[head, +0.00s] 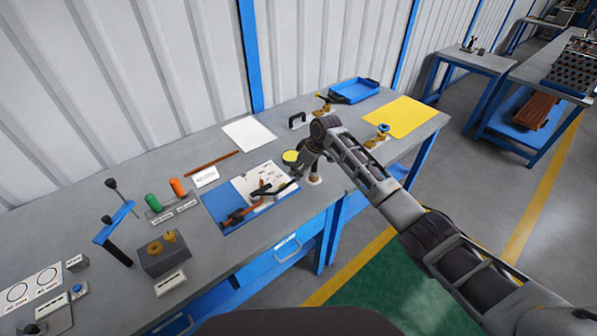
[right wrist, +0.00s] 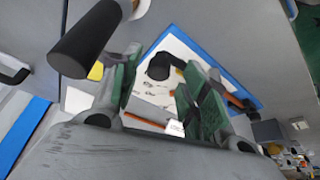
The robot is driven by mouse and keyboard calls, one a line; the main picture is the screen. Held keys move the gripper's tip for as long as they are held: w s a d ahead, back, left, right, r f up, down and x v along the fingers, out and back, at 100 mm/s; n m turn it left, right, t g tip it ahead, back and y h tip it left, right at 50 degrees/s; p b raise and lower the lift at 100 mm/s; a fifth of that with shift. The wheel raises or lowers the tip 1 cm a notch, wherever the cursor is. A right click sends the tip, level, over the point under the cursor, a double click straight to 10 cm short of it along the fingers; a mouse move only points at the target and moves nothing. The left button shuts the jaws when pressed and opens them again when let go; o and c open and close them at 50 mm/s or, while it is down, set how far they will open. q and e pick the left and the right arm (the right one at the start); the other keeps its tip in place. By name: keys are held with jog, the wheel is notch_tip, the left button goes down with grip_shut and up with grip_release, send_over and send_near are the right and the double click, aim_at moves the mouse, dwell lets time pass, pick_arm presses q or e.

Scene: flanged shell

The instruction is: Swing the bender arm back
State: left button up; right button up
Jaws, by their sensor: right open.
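On the bench, a blue board (head: 213,205) with a white sheet holds a small bender (head: 262,189) with dark parts and an orange-brown bar (head: 235,216). My right gripper (head: 298,170) is just right of and above the board, its fingers pointing down. In the right wrist view the gripper (right wrist: 163,88) is open, its green pads apart, with nothing seen held between them. A thick black cylindrical handle (right wrist: 88,38) stands close by the left finger; I cannot tell whether they touch. The white sheet and a black round part (right wrist: 160,66) show beyond the fingers. My left gripper is not in view.
A blue lever on a black post (head: 115,222), a grey block with brass parts (head: 163,252) and green and orange cylinders (head: 153,202) stand to the left. A blue tray (head: 354,90) and a yellow mat (head: 402,114) lie at the right. A white sheet (head: 247,133) lies behind the board.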

jog(key=v, duration=0.9)
jog(key=shift+r, duration=0.25)
jog(key=shift+s, duration=0.1)
